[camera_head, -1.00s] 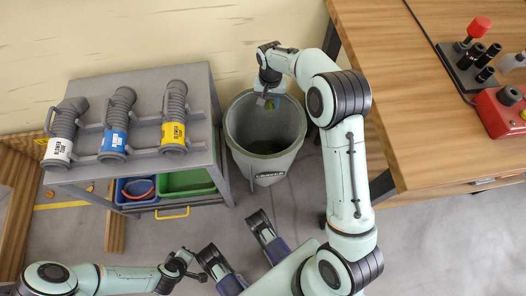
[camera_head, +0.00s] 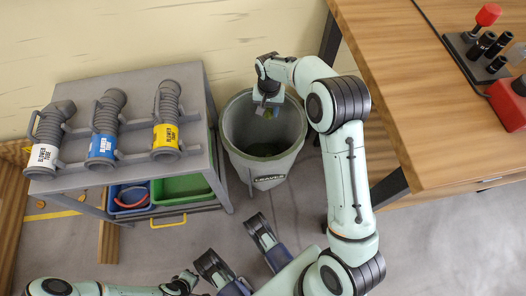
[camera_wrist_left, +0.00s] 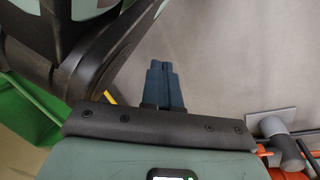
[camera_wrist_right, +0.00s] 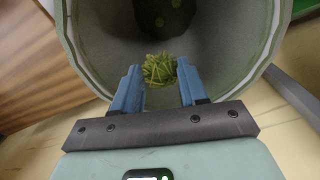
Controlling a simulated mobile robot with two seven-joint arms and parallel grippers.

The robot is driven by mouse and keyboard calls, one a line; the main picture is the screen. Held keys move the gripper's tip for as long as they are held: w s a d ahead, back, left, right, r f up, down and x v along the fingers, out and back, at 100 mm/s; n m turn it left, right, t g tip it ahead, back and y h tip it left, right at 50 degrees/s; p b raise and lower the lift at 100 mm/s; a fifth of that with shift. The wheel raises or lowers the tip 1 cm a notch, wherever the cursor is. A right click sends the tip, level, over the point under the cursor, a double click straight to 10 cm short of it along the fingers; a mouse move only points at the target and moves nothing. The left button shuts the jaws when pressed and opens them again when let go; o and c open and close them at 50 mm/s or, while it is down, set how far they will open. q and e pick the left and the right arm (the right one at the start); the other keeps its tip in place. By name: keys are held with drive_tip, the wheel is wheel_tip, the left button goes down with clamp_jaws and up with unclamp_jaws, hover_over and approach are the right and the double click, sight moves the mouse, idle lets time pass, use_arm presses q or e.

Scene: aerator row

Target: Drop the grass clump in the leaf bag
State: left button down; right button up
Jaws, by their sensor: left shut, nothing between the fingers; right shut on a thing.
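The leaf bag (camera_head: 262,172) is a tall round grey-green bin with a lettered label, standing on the floor between the rack and the wooden bench. My right gripper (camera_head: 267,109) is over its open mouth. In the right wrist view, the right gripper (camera_wrist_right: 158,75) is shut on the grass clump (camera_wrist_right: 159,68), a small spiky yellow-green tuft, with the leaf bag's inner wall (camera_wrist_right: 222,45) around and beyond it. The clump shows partly below the fingers in the head view (camera_head: 268,114). My left gripper (camera_wrist_left: 165,85) is shut and empty, pointing at bare floor.
A grey rack (camera_head: 75,180) at left holds three ribbed tubes with white, blue (camera_head: 103,145) and yellow labels. Blue and green (camera_head: 182,188) bins sit below. A wooden bench (camera_head: 420,120) stands close right of the bag. Green matter lies in the bag's bottom.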

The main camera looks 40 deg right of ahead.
drive_tip(key=o, duration=1.1)
use_arm(q)
drive_tip(key=w+d+r+t+p, duration=0.1)
drive_tip(key=w+r+t+p, duration=0.1)
drive_tip(key=w+r+p, duration=0.2)
wheel_tip(320, 180, up, 2)
drive_tip(key=shift+w+d+r+m, duration=0.1)
drive_tip(key=shift+w+d+m, duration=0.2)
drive_tip(key=shift+w, duration=0.2)
use_arm(e)
wheel_tip(320, 180, up, 14)
drive_tip(key=shift+f, duration=0.25)
use_arm(q)
drive_tip(key=shift+a, duration=0.15)
use_arm(e)
drive_tip(key=shift+f, duration=0.1)
